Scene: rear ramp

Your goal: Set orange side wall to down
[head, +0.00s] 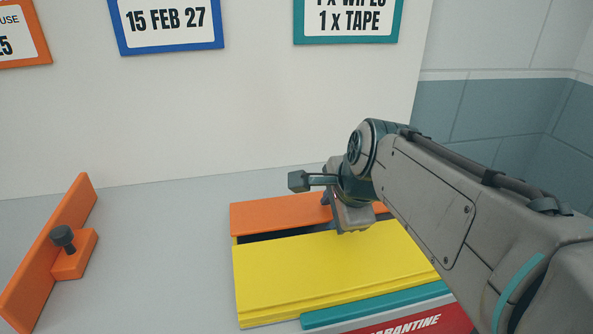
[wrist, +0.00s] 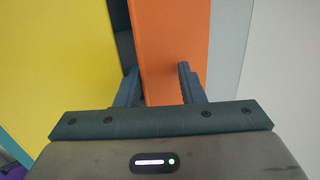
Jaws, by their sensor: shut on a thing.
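The orange side wall (head: 275,211) runs along the far side of a yellow panel (head: 325,270), with a dark gap between them at the left. In the wrist view the orange side wall (wrist: 172,45) stands between my two fingers, with the yellow panel (wrist: 55,60) to its left. My gripper (wrist: 158,85) is shut on the orange side wall's edge. In the head view my gripper (head: 348,212) is at the right part of the wall, and my arm hides its right end. I cannot tell the wall's exact tilt.
A teal strip (head: 375,305) and a red "QUARANTINE" face (head: 415,325) lie in front of the yellow panel. A separate orange piece with a dark knob (head: 62,237) stands at left. Bare grey surface (head: 165,250) lies between. A white wall rises behind.

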